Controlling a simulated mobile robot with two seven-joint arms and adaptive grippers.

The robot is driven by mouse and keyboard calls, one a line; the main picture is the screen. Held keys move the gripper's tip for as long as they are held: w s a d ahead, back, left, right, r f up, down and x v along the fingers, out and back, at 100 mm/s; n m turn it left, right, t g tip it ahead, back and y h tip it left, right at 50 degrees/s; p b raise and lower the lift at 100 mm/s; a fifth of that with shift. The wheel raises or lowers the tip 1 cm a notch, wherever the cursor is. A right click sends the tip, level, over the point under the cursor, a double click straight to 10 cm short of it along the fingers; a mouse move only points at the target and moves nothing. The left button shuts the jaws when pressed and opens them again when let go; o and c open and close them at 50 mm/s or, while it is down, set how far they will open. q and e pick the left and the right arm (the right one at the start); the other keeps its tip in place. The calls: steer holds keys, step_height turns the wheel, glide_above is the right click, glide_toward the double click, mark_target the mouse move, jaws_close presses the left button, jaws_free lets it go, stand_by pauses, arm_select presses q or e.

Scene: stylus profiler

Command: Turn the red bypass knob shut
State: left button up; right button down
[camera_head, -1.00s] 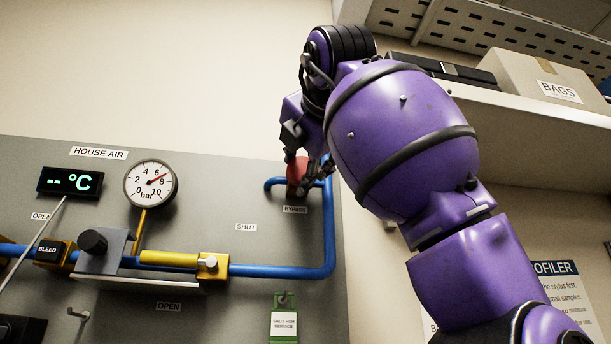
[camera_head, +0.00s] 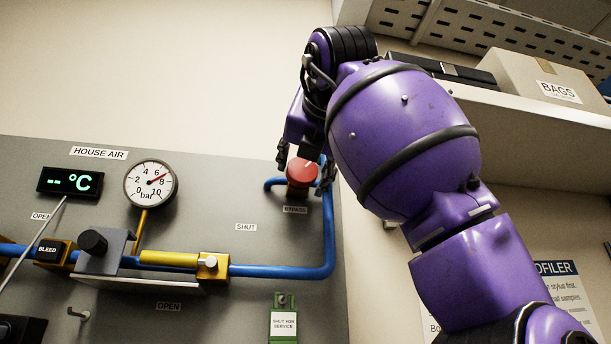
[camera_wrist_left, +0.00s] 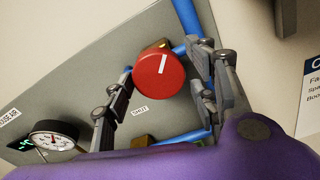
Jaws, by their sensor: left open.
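The red bypass knob (camera_head: 302,172) is a round knob on the blue pipe near the panel's right edge, above the BYPASS label (camera_head: 295,210). A white line on its face slants up to the right. My left gripper (camera_head: 304,164) is open, with one finger on each side of the knob. In the left wrist view the knob (camera_wrist_left: 160,76) shows between the spread fingers of the left gripper (camera_wrist_left: 159,68), its white line nearly upright. I see a gap between the left finger and the knob; contact on the right side is unclear. My right gripper is out of view.
The grey panel (camera_head: 225,185) also holds a pressure gauge (camera_head: 151,183), a yellow-handled valve (camera_head: 170,258), blue pipes and a green service tag (camera_head: 284,318). A shelf (camera_head: 530,118) with a BAGS box (camera_head: 545,78) is at upper right.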

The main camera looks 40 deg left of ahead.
arm_select(q)
steer(key=m, duration=0.5)
steer(key=shift+m, duration=0.4)
steer(key=m, duration=0.5)
steer(key=c, duration=1.3)
steer(key=n, duration=0.4)
steer(key=shift+f, duration=0.1)
steer(key=shift+c, duration=0.2)
steer(key=n, duration=0.3)
steer(key=shift+n, duration=0.3)
steer(key=o, duration=1.5)
steer(key=shift+o, duration=0.2)
